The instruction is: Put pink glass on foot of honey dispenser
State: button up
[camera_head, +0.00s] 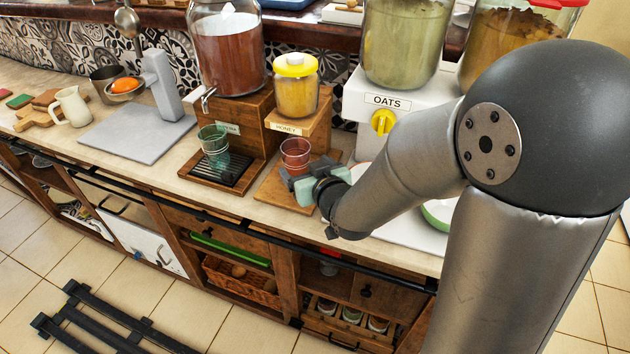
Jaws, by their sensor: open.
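The pink glass (296,150) is upright below the honey dispenser (296,95), a yellow-lidded jar on a wooden stand labelled HONEY. The glass appears to stand on the dispenser's wooden foot (270,192), but its base is partly hidden by my gripper, so contact is hard to confirm. My gripper (303,176), with teal fingers and dark pads, is open. It is low, just in front of the glass and over the front of the foot. Whether the pads still touch the glass cannot be told.
A green glass (213,142) stands on the drip tray (226,172) of the red-drink dispenser (228,52) to the left. The white oats dispenser (358,100) is close on the right, partly behind my arm. A grey scale-like stand (138,138) is further left.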

jog(key=shift+s+d+f+b, duration=0.1)
jog(key=shift+s+d+b, duration=0.1)
jog(key=shift+s+b, duration=0.35)
jog(key=shift+s+d+b, duration=0.15)
jog(key=shift+s+b, duration=0.25)
jog(key=shift+b, duration=0.15)
jog(key=b, duration=0.1)
jog(key=s+b, duration=0.1)
jog(key=shift+d+r+b, duration=0.15)
jog(key=shift+r+b, duration=0.05)
jog(key=shift+b, duration=0.2)
jog(key=shift+b+v, duration=0.95)
jog(key=shift+b, duration=0.05)
jog(key=shift+r, duration=0.15)
jog(key=shift+c, duration=0.2)
